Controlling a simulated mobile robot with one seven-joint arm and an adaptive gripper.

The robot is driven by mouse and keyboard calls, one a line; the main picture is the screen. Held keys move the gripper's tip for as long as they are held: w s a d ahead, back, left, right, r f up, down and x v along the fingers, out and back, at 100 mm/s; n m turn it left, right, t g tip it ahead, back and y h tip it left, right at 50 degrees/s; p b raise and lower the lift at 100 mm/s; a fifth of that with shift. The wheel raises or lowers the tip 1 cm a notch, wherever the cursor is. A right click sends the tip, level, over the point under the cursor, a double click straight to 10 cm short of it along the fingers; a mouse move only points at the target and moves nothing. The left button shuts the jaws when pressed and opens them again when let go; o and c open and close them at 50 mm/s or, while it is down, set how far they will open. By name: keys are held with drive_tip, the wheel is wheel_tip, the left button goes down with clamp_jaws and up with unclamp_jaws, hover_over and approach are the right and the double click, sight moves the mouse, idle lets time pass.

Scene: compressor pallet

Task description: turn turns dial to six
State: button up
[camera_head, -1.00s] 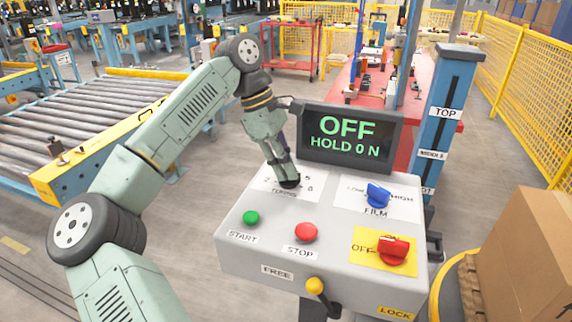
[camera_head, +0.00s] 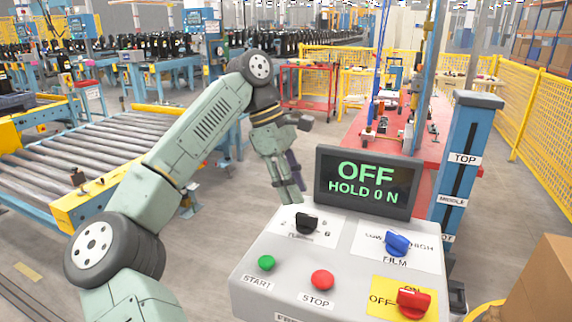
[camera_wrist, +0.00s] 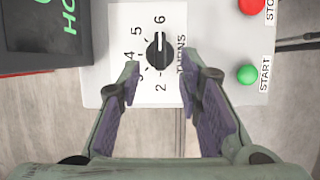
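The black turns dial (camera_head: 306,223) sits on the white label at the back left of the grey control panel. In the wrist view the dial (camera_wrist: 160,52) shows its white pointer line aimed at the 6, with the numbers 2 to 6 around it. My gripper (camera_head: 289,194) is above and behind the dial, apart from it. In the wrist view my gripper (camera_wrist: 164,76) is open and empty, its two purple-padded fingers spread on either side below the dial.
The panel also bears a green START button (camera_head: 267,263), a red STOP button (camera_head: 322,280), a blue FILM knob (camera_head: 397,244) and a red switch (camera_head: 413,302). The screen (camera_head: 367,182) reads OFF, HOLD 0 N. A roller conveyor (camera_head: 90,160) stands at left.

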drive_tip(key=v, duration=0.6)
